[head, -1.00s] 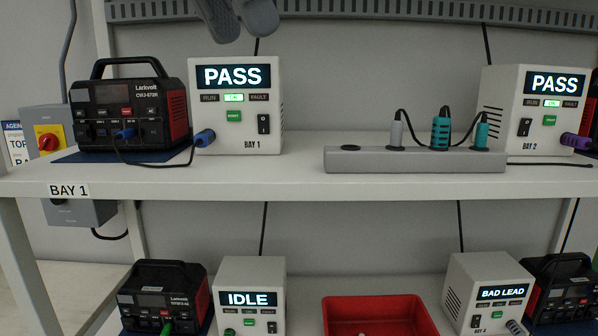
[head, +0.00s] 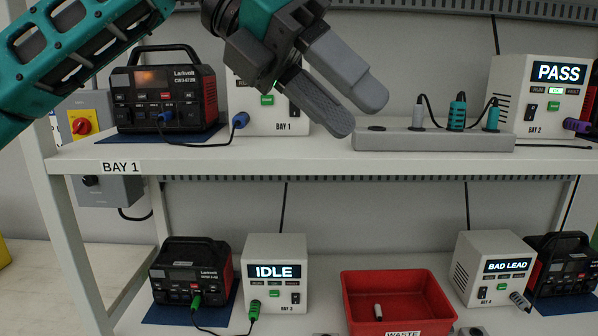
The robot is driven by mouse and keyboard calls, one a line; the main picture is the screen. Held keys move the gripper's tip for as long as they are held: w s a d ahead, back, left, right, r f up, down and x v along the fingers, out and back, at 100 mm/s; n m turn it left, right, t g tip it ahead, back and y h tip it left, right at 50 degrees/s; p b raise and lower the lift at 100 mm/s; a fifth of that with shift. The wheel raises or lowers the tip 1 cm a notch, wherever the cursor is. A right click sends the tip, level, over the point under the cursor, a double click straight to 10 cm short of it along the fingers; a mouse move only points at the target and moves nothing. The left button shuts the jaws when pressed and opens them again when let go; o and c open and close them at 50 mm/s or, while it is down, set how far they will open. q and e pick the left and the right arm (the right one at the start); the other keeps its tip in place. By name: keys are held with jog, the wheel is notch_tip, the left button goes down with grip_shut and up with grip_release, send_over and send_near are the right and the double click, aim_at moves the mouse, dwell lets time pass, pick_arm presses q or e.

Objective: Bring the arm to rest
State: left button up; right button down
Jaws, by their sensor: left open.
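My left gripper (head: 362,112) hangs at the top middle of the head view, its arm coming in from the upper left. Its two grey fingers are apart with nothing between them. It is in front of the Bay 1 tester (head: 268,118) and hides that tester's screen. The fingertips appear just left of the grey power strip (head: 435,140); I cannot tell how near they are. My right gripper is not in view.
A black power station (head: 163,90) is cabled to the Bay 1 tester. The Bay 2 tester (head: 538,95) reads PASS. Below are the IDLE tester (head: 275,285), a red waste bin (head: 395,297) holding a small light piece, and the BAD LEAD tester (head: 495,270). The upper shelf's front (head: 300,158) is clear.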

pick_arm(q)
jog(key=d+f+n+g+h, duration=0.1)
jog(key=d+f+g+h, duration=0.3)
jog(key=h, duration=0.1)
jog(key=w+a+f+n+t, duration=0.4)
jog(key=f+n+t, duration=0.4)
jog(key=n, duration=0.3)
jog(key=w+a+f+n+t, duration=0.35)
jog(key=f+n+t, duration=0.45)
jog(key=n, duration=0.3)
jog(key=w+a+f+n+t, duration=0.45)
jog(key=f+n+t, duration=0.25)
jog(key=n+t, duration=0.3)
jog(key=s+a+f+n+g+y, duration=0.2)
jog(key=s+a+f+n+y, duration=0.15)
jog(key=f, duration=0.45)
jog(key=s+a+f+n+g+y, duration=0.1)
jog(key=s+a+f+n+y, duration=0.15)
jog(key=f+n+y, duration=0.4)
jog(key=s+a+f+g+y, duration=0.1)
jog(key=s+a+f+g, duration=0.2)
jog(key=s+f, duration=0.4)
jog(key=s+a+f+n+g+y, duration=0.1)
jog(key=s+a+f+g, duration=0.2)
jog(key=s+f, duration=0.4)
notch_tip(320, 180, down, 3)
jog(key=shift+a+r+n+y, duration=0.1)
jog(key=shift+a+n+y, duration=0.2)
jog(key=shift+a, duration=0.4)
